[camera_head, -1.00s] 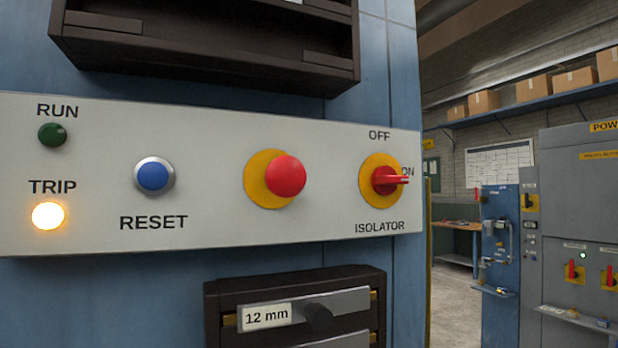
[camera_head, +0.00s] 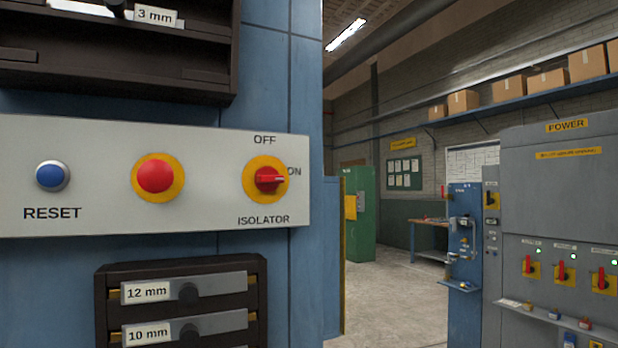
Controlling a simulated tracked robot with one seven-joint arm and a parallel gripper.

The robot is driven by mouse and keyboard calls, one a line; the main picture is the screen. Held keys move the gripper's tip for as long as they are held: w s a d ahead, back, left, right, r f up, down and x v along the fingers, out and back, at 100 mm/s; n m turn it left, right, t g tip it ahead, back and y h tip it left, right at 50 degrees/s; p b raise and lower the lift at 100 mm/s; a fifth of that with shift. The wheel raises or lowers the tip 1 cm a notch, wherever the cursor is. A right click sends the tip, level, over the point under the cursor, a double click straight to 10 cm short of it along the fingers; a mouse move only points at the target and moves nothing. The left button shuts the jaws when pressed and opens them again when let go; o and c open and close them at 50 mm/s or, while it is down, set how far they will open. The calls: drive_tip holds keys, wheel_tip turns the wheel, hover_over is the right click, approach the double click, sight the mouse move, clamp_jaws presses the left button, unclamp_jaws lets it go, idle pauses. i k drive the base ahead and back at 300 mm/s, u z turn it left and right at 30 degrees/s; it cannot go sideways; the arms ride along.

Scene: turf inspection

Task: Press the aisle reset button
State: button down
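The blue round RESET button (camera_head: 52,176) sits in a silver ring at the left end of a pale control panel (camera_head: 105,135), with the label RESET below it. To its right on the panel are a red mushroom button (camera_head: 155,176) on a yellow disc and a red isolator switch (camera_head: 268,180) on a yellow disc, its handle pointing at ON. The panel's left end, with the lamps seen earlier, is cut off by the picture edge. My gripper is not in view.
A dark drawer rack (camera_head: 180,268) labelled 12 mm and 10 mm is below the panel, and a dark shelf unit (camera_head: 120,60) juts out above it. A grey POWER cabinet (camera_head: 560,200) stands at the right. Open floor (camera_head: 400,300) lies between.

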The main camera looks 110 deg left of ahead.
sight(49, 175)
drive_tip(key=z, duration=0.5)
drive_tip(key=i, duration=0.2)
drive_tip(key=u, duration=2.85)
drive_tip(key=i, duration=0.2)
drive_tip(key=u, duration=1.6)
drive_tip(key=k, duration=0.3)
drive_tip(key=u, duration=0.5)
